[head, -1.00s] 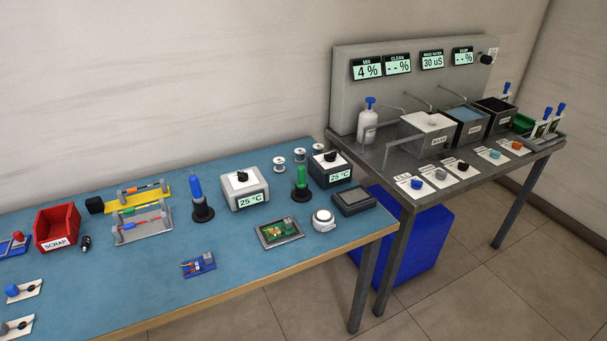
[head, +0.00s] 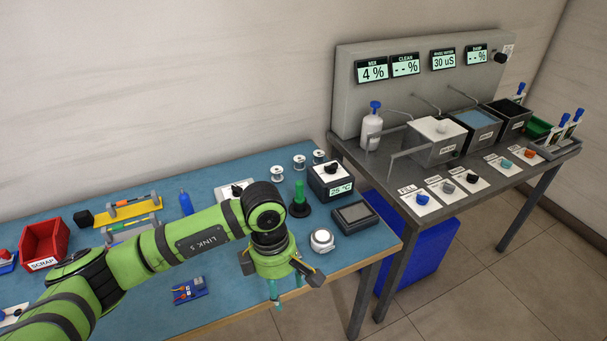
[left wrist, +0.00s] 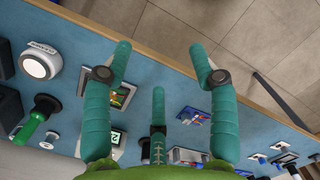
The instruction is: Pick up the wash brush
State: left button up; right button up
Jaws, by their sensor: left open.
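I cannot pick out the wash brush with certainty. Blue-handled upright tools (head: 562,121) stand in a grey tray at the far right of the steel bench in the head view, but they are too small to identify. My left gripper (head: 285,288) hangs over the front of the blue table, open and pointing down. In the left wrist view its teal fingers (left wrist: 160,62) are spread with nothing between them, above the table's front edge. The circuit board in its holder (left wrist: 122,96) shows beside one finger. My right gripper is not in view.
The steel bench (head: 475,190) carries a basin marked WASH (head: 436,150), more basins and several knobs. Floor is clear in front.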

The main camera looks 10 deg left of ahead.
aim_at(298, 199)
jog(key=i, duration=1.15)
